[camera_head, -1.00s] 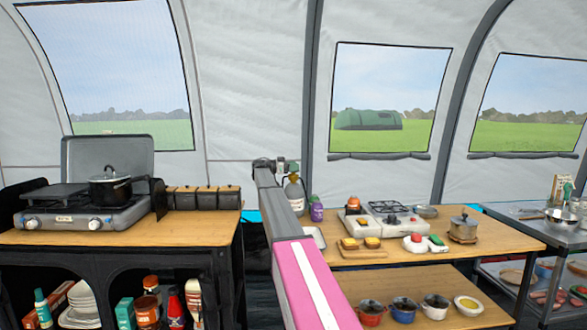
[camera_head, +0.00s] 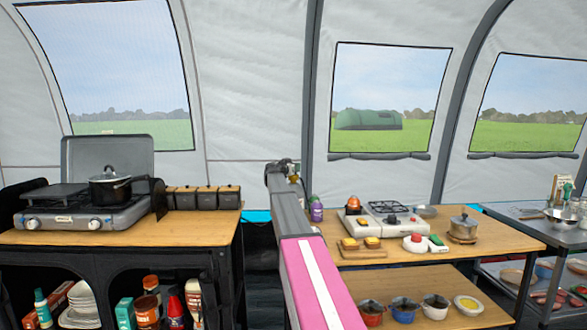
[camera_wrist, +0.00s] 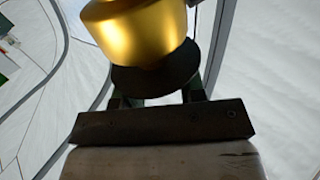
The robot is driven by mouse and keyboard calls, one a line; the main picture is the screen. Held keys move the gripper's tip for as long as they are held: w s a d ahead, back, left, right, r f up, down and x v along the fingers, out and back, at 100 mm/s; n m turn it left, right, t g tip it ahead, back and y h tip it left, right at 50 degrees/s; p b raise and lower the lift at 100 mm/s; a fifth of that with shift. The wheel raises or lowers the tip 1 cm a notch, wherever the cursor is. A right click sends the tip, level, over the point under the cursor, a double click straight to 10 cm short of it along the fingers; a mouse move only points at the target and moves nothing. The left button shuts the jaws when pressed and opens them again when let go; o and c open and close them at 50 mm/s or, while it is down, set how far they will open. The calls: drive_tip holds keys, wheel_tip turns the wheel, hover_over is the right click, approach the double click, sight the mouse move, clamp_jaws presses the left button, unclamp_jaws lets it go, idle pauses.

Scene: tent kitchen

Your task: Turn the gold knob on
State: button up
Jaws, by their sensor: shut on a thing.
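The gold knob (camera_wrist: 140,30) fills the top of the wrist view, close up, with a dark round disc (camera_wrist: 155,78) below it. My gripper (camera_wrist: 158,95) is at the knob, its dark fingers reaching up beside the disc, shut on it; the exact contact is partly hidden. In the head view my gripper (camera_head: 284,168) is at the far end of my pink-and-grey arm, by the left end of the right table.
On the left table a stove carries a black pot (camera_head: 110,188). A tent wall is close behind my gripper.

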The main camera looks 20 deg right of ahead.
drive_tip(key=n+t+y, duration=0.4)
drive_tip(key=y, duration=0.1)
drive_tip(key=shift+t, duration=0.3)
drive_tip(key=shift+n+t+y, duration=0.8)
drive_tip(key=shift+n+y, duration=0.5)
drive_tip(key=shift+y, duration=0.3)
drive_tip(key=o, duration=0.9)
drive_tip(key=v, duration=1)
drive_tip(key=shift+s+a, duration=0.15)
drive_tip(key=shift+s, duration=0.2)
